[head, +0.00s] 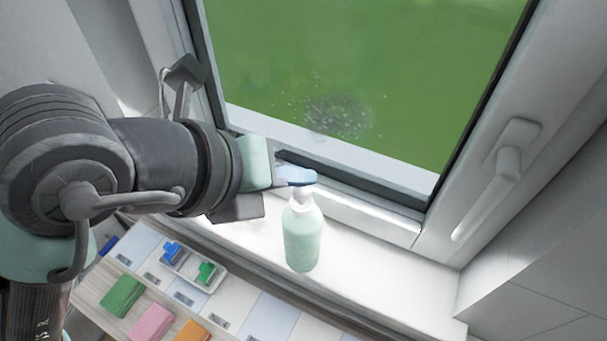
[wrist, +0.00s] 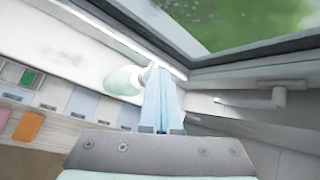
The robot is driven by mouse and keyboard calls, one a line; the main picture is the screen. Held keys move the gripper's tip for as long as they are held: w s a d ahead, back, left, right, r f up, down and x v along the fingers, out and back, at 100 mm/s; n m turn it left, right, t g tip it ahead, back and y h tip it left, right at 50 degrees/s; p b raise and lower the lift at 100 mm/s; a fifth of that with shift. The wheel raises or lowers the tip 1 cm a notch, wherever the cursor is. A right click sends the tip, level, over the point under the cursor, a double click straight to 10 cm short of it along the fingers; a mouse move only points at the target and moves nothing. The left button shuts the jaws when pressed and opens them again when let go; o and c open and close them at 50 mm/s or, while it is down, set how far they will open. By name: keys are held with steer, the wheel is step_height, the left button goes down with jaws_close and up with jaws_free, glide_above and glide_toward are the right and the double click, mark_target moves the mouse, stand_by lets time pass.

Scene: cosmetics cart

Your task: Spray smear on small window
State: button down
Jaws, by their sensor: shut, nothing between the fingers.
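The smear (head: 337,116) is a greyish speckled patch low on the window pane (head: 400,60); it also shows faintly as a pale patch in the wrist view (wrist: 205,22). A pale green spray bottle (head: 302,240) with a white top stands upright on the white sill below the window. My gripper (head: 300,176) is shut and empty, its blue fingertips at the bottle's white top. I cannot tell whether they touch it. In the wrist view the closed fingers (wrist: 163,95) point ahead, with the bottle (wrist: 124,81) just left of them.
A window handle (head: 508,160) sits on the right frame. Below the sill, a board (head: 95,285) bears green, pink and orange blocks and a small white tray (head: 215,283) with blue and green pieces. The sill (head: 390,270) is clear right of the bottle.

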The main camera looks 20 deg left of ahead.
mark_target(296, 193)
steer(key=shift+r, duration=0.4)
steer(key=shift+r+p, duration=1.6)
steer(key=shift+r, duration=1.3)
